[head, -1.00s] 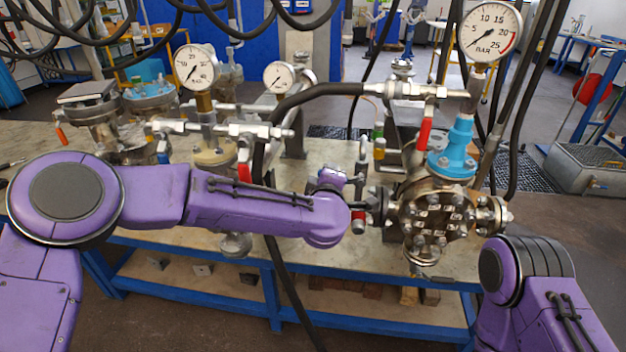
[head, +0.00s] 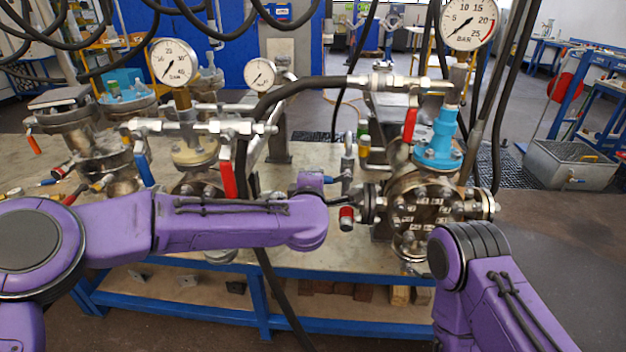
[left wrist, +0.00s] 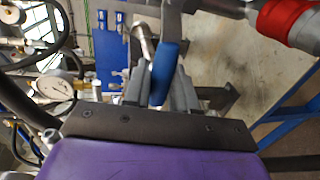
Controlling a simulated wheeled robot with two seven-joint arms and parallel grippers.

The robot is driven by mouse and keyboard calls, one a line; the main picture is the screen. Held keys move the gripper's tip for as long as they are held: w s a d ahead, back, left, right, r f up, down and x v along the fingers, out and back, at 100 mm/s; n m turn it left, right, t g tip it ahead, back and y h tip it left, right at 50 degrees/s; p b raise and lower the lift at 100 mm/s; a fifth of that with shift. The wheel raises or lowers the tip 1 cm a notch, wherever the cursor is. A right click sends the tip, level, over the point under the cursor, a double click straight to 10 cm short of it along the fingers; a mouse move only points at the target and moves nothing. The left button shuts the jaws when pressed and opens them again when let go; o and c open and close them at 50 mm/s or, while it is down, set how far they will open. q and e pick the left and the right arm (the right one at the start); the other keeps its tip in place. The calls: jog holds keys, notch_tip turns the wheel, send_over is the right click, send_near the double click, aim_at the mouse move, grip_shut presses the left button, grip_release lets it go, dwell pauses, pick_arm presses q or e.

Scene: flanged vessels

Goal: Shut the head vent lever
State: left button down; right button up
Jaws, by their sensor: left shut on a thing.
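The flanged vessel (head: 422,212) stands on the bench at right, with a light-blue neck (head: 440,140) and a pressure gauge (head: 470,22) above it. A red-handled lever (head: 410,124) hangs beside the neck. In the left wrist view my left gripper (left wrist: 161,95) is shut on a lever with a blue grip (left wrist: 164,72); its bare metal arm runs up out of the picture. In the head view my left wrist is beside the vessel's left side fitting, and the fingers are mostly hidden. My right gripper is out of view; only the right arm shows.
A red-ended fitting (head: 346,218) sits close to my left wrist and shows in the wrist view (left wrist: 290,22). A black hose (head: 300,92) loops above my left forearm. A second vessel head with a long red lever (head: 227,180) stands at left. Free floor lies right.

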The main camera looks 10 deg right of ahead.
pick_arm(q)
jog(key=c, duration=1.1)
grip_release()
jog(key=shift+d, duration=0.1)
jog(key=shift+o, duration=0.2)
jog(key=b+v, duration=0.2)
jog(key=v, duration=0.8)
jog(key=shift+s, duration=0.25)
